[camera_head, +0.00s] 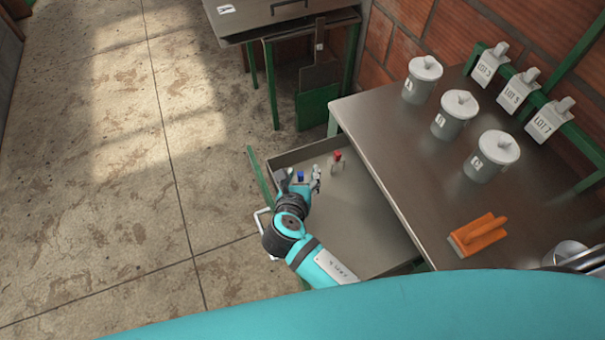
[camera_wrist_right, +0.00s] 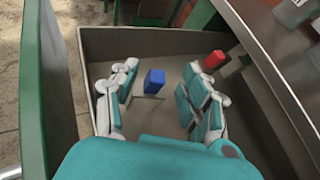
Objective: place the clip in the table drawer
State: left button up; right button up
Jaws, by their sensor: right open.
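The table drawer (camera_head: 362,232) is pulled open beneath the metal table (camera_head: 400,150). My right gripper (camera_head: 303,178) is over the drawer's far left part, its fingers open and pointing down into it. A small blue object (camera_wrist_right: 154,80) shows between the spread fingers in the right wrist view, with a gap on both sides; it may be the clip, but I cannot tell for sure. It looks to be at the drawer floor, with a thin dark line below it. A small red-topped object (camera_head: 337,160) stands in the drawer to the right of the gripper. My left gripper is out of view.
Several lidded grey canisters (camera_head: 422,80) and an orange-handled brush (camera_head: 479,236) stand on the table. Tagged white holders (camera_head: 517,92) line a green rail. A green drawer front (camera_wrist_right: 45,90) rises beside the gripper. Another metal bench (camera_head: 280,15) is behind. The floor at left is clear.

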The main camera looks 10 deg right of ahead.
jog(key=v, duration=1.1)
jog(key=shift+s+p, duration=0.2)
jog(key=shift+p, duration=0.15)
jog(key=shift+r, duration=0.1)
